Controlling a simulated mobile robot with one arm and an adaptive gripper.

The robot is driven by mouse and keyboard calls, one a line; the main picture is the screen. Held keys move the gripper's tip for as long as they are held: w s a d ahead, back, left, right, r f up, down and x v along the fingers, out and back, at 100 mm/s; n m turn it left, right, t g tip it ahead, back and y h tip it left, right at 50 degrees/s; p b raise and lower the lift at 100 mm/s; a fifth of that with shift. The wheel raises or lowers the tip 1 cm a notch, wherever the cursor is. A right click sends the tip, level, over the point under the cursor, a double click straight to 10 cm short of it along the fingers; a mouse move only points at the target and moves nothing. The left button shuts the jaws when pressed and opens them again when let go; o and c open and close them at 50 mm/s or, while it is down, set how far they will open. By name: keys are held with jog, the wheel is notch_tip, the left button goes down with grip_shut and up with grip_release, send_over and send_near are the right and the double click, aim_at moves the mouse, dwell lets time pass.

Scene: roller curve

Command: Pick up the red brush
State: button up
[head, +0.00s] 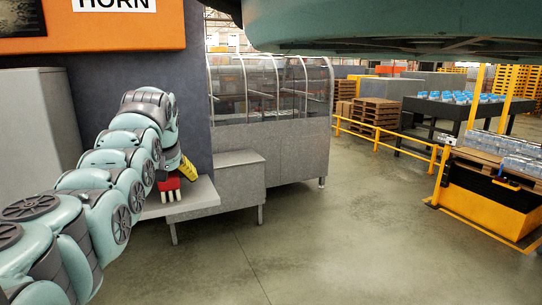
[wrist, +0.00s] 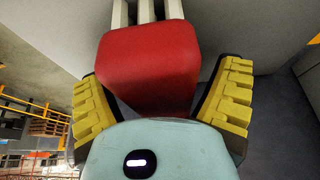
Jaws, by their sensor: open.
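The red brush (wrist: 150,62) is a red block with several pale strips at its upper end in the wrist view. It lies between the two yellow ribbed fingers of my gripper (wrist: 166,98), which are spread apart. A gap shows on the right between brush and finger; on the left the finger is close to it, and I cannot tell whether they touch. In the head view the brush (head: 170,185) is small and red, on or just above a grey ledge (head: 205,197). My gripper (head: 184,170) is right at it, partly hidden by my arm.
A dark wall panel with an orange sign (head: 100,45) stands behind my arm. A grey cabinet (head: 285,150) with a curved glass top is right of the ledge. Open concrete floor (head: 340,235) lies in the middle. Yellow rails (head: 385,135) and a yellow pallet station (head: 485,200) stand right.

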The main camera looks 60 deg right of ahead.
jog(key=shift+o, duration=0.2)
dwell(0.5)
jog(key=c, duration=1.3)
jog(key=shift+r, duration=0.1)
jog(key=shift+c, duration=0.2)
